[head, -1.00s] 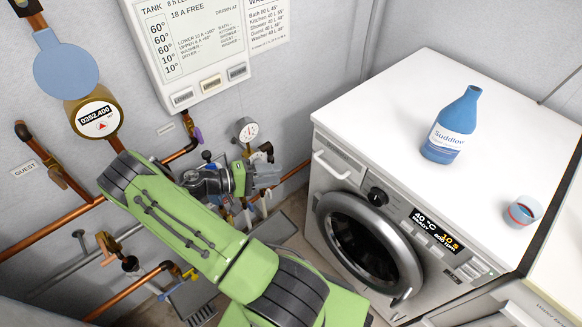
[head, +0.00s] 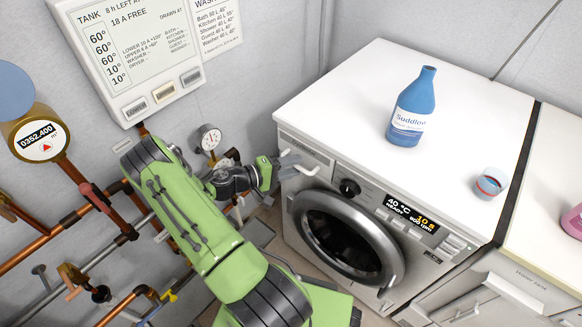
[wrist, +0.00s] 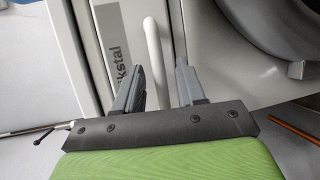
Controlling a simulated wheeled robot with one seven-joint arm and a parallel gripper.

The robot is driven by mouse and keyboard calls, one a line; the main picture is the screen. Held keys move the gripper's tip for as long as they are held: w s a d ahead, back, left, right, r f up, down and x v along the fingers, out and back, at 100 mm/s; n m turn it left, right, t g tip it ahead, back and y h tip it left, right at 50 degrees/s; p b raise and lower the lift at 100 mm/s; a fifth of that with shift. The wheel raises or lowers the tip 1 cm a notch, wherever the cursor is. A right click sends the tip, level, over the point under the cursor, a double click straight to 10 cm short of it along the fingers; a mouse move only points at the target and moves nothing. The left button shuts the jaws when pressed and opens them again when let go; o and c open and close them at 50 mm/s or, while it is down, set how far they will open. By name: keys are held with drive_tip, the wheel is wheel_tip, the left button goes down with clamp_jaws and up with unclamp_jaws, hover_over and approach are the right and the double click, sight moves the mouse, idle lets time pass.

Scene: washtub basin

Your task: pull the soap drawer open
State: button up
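The soap drawer (head: 318,157) is at the upper left of the washing machine's front and looks closed. Its pale bar handle (head: 307,171) is partly behind my gripper (head: 285,163) in the head view. In the wrist view the handle (wrist: 153,52) runs up the picture beside a label with dark letters. My gripper (wrist: 163,84) is open there, with one dark finger on each side of the handle's line. Whether the fingers touch the handle or how deep they reach around it, I cannot tell.
The white washing machine (head: 375,75) carries a blue Suddloe bottle (head: 412,105) and a small cup (head: 490,182) on top. Its round door (head: 345,237) is below the drawer. Copper pipes and a gauge (head: 209,138) are on the wall at left.

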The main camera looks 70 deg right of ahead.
clamp_jaws()
drive_tip(key=w+a, duration=0.3)
drive_tip(key=a, duration=0.3)
drive_tip(key=w+a, duration=0.2)
drive_tip(key=a, duration=0.5)
drive_tip(key=shift+w+a+p, duration=0.15)
drive_tip(key=shift+w+p, duration=0.15)
drive_tip(key=shift+w, duration=0.1)
unclamp_jaws()
